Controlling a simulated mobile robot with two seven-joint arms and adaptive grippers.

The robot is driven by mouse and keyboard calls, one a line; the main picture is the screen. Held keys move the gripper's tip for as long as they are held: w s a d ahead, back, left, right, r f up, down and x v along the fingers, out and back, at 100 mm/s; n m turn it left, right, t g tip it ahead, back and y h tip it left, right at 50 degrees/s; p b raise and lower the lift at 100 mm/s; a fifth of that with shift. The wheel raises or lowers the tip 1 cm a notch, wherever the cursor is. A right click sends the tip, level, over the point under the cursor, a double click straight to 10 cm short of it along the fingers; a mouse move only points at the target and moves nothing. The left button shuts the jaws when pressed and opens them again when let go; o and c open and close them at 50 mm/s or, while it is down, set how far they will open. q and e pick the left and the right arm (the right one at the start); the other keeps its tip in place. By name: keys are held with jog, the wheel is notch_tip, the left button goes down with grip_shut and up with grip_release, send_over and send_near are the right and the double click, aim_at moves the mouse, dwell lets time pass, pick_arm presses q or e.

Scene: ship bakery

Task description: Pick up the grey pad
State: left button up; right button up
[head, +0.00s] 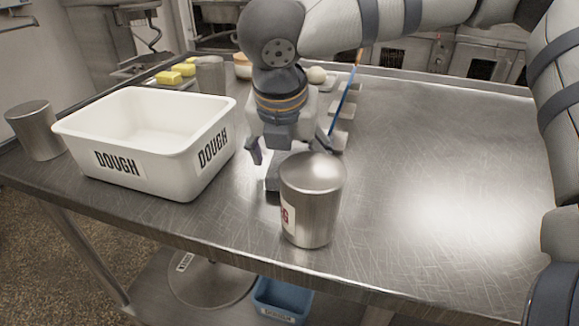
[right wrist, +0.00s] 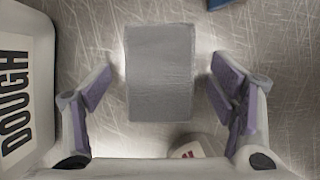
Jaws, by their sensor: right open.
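The grey pad (right wrist: 160,73) is a flat-topped grey rectangle on the steel table, seen whole in the right wrist view. In the head view only part of the pad (head: 271,176) shows, below my right gripper and behind the steel canister (head: 313,205). My right gripper (head: 291,150) points down over the pad. In the right wrist view its open fingers (right wrist: 157,85) stand one on each side of the pad, with a gap on both sides. It holds nothing. My left gripper is out of view.
A white dough bin (head: 150,109) stands close left of the gripper. The canister stands close in front. Behind are a blue stick (head: 349,88), small grey blocks (head: 341,112) and yellow blocks (head: 168,77). Another canister (head: 34,130) stands far left. The table's right side is clear.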

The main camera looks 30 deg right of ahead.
jog(key=shift+f, duration=0.2)
jog(key=shift+c, duration=0.6)
jog(key=c, duration=0.9)
jog(key=shift+c, duration=0.2)
jog(key=shift+r, duration=0.1)
notch_tip(320, 180, up, 10)
jog(key=shift+r, duration=0.15)
jog(key=shift+o, duration=0.7)
jog(key=shift+c, duration=1.1)
